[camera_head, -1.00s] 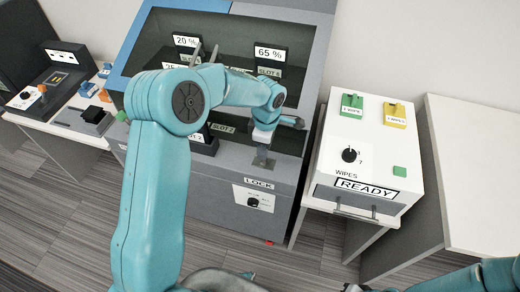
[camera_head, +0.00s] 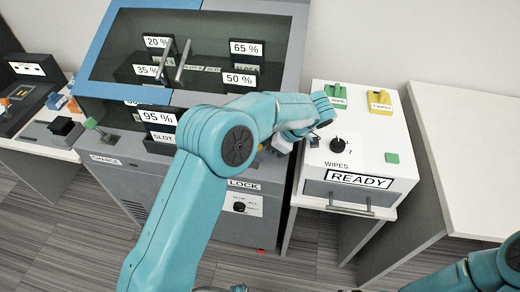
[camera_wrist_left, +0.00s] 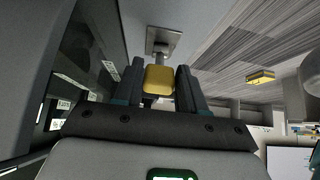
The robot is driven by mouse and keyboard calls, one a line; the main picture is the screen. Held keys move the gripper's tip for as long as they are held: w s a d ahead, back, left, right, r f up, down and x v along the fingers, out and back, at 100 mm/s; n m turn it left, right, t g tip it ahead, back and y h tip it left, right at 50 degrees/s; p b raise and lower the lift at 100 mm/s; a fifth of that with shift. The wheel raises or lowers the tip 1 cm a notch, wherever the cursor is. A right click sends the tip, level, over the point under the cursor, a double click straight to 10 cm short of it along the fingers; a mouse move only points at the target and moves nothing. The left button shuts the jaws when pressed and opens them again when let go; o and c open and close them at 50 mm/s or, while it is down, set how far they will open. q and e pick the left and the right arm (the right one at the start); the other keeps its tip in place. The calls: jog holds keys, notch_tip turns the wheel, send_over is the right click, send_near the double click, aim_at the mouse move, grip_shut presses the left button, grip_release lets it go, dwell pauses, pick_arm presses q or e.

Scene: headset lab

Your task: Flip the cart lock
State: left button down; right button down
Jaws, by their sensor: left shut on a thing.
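The lock lever shows in the left wrist view as a yellow handle (camera_wrist_left: 159,79) on a short grey stem, which rises from a metal plate (camera_wrist_left: 163,41). My left gripper (camera_wrist_left: 158,88) has a dark finger on each side of the handle and is shut on it. In the head view the left gripper (camera_head: 268,149) is at the front ledge of the charging cabinet, above the LOCK label (camera_head: 244,186). My left arm hides most of the lever there. Of my right arm, only a teal part shows at the lower right; its gripper is out of view.
The grey-blue cabinet (camera_head: 215,22) has percentage signs inside and a green lever (camera_head: 97,126) by the CHARGE label. Right of it stands a white wipes box (camera_head: 355,150) marked READY, with a black knob. A bare white table (camera_head: 465,150) is farther right.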

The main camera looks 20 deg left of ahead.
dwell(0.5)
pick_arm(q)
jog(key=c, duration=0.7)
grip_release()
jog(key=shift+d, duration=0.1)
jog(key=shift+p+v, duration=1.7)
jog(key=shift+v, duration=6.4)
jog(key=shift+w+d+f, duration=0.1)
jog(key=shift+d+f, duration=0.05)
jog(key=shift+f, duration=0.05)
